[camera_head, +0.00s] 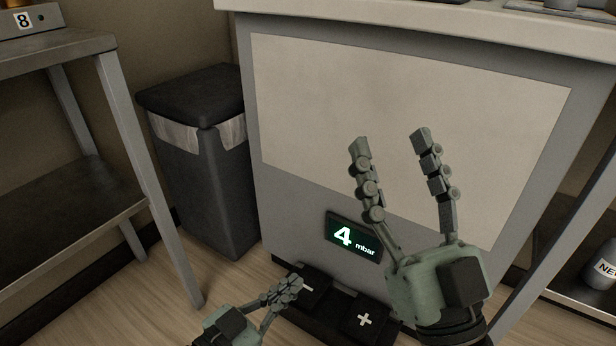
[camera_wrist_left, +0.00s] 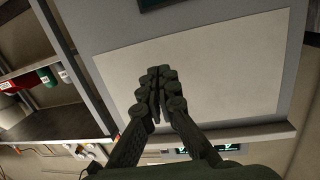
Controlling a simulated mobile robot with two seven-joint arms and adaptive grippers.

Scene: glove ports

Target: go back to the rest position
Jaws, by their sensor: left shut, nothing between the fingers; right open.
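My left gripper (camera_head: 291,284) is low in the head view, at the bottom centre, in front of the cabinet's foot. It is shut and empty, with its fingers together beside the black minus pedal (camera_head: 311,283). In the left wrist view its closed fingers (camera_wrist_left: 160,74) stand in front of the cabinet's pale panel (camera_wrist_left: 215,65). My right gripper (camera_head: 390,141) is open and empty, its two fingers spread upward in front of the cabinet's pale panel (camera_head: 400,100).
The cabinet has a display (camera_head: 354,237) reading 4 mbar above a plus pedal (camera_head: 364,320). A black bin (camera_head: 205,180) stands left of it, beside a metal table (camera_head: 60,50). A shelf with a bottle (camera_head: 603,268) is at the right. Wooden floor (camera_head: 120,310) is bare at lower left.

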